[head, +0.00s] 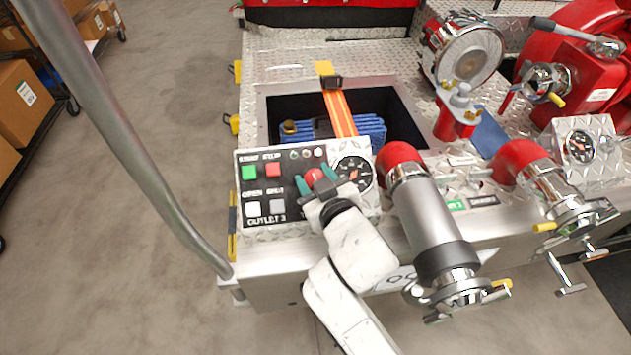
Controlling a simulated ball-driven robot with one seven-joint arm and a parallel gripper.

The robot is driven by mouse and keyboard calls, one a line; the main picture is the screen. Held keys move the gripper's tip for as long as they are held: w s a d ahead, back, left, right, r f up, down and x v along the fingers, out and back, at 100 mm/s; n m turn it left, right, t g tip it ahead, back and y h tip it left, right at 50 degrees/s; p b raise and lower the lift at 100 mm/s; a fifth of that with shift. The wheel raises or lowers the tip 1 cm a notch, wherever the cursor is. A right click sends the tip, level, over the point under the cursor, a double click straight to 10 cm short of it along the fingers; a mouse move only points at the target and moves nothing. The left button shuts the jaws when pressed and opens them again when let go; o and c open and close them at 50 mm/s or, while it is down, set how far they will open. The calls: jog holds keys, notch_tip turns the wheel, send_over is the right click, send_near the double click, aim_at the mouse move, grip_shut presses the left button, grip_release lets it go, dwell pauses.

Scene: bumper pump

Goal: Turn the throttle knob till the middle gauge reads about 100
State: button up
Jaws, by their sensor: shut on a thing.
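The red throttle knob (314,175) stands on the black control panel (244,180) of the pump, left of a round gauge. My gripper (316,184), with teal fingers, reaches up from below and is shut on the knob, one finger at each side. The fingers and wrist hide part of the knob and panel. The black-faced gauge (356,168) sits at the panel's right end, partly behind my gripper; its reading is too small to tell. A second black-faced gauge (580,146) is at the far right. I cannot tell which is the middle gauge.
Green (249,172) and red (273,169) buttons lie left of the knob, with white (253,209) and grey (277,206) buttons below. A grey outlet pipe (428,220) with a red elbow stands close right of my arm. Shelves with boxes (22,100) stand at left beyond open floor.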

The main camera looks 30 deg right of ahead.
jog(key=o, duration=1)
jog(key=shift+o, duration=0.2)
jog(key=shift+s, duration=0.1)
jog(key=v, duration=1)
jog(key=shift+s+r, duration=0.15)
jog(key=shift+s, duration=0.1)
jog(key=shift+a, duration=0.1)
